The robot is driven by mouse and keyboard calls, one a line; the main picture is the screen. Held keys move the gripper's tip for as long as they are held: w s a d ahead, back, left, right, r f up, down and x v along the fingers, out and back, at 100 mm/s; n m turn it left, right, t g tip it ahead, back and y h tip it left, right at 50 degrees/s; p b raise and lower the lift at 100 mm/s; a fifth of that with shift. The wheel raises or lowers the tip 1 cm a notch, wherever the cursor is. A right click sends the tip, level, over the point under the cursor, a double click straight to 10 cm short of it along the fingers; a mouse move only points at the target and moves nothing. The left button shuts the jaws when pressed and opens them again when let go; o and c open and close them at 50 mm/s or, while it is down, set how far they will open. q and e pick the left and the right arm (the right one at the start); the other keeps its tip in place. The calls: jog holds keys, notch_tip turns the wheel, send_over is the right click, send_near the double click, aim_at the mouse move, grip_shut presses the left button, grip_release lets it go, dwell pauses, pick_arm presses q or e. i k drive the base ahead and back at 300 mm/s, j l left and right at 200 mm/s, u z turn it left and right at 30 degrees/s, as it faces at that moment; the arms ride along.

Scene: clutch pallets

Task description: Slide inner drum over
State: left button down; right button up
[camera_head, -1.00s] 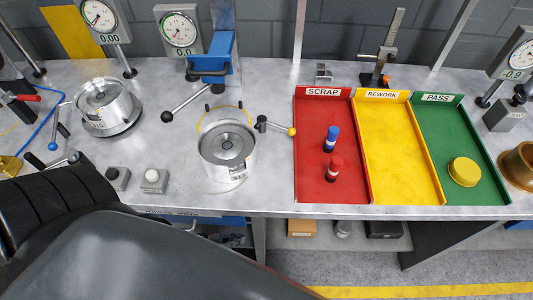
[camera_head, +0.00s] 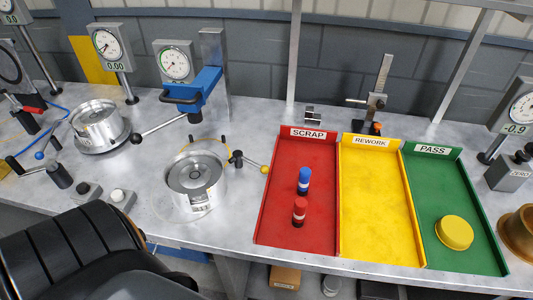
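Two silver metal drums are on the grey workbench in the head view. One drum (camera_head: 98,122) sits at the left on a round base, under a gauge. The other drum (camera_head: 196,178) sits nearer the middle, with a round recessed centre and a yellow ring partly visible behind it. I cannot tell from the picture which of the two is the inner drum. A dark part of my arm fills the lower left corner. Neither of my grippers shows, and nothing visible is touching either drum.
A blue clamp fixture (camera_head: 194,92) stands behind the middle drum. Red (camera_head: 271,213), yellow (camera_head: 380,246) and green (camera_head: 470,261) trays fill the right. Two push buttons (camera_head: 118,196) are near the front edge.

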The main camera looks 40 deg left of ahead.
aim_at(195, 181)
jog(key=i+l+u, duration=0.1)
jog(key=l+u, duration=0.5)
jog(key=u, duration=0.15)
jog(key=i+l+u, duration=0.1)
jog(key=l+u, duration=0.25)
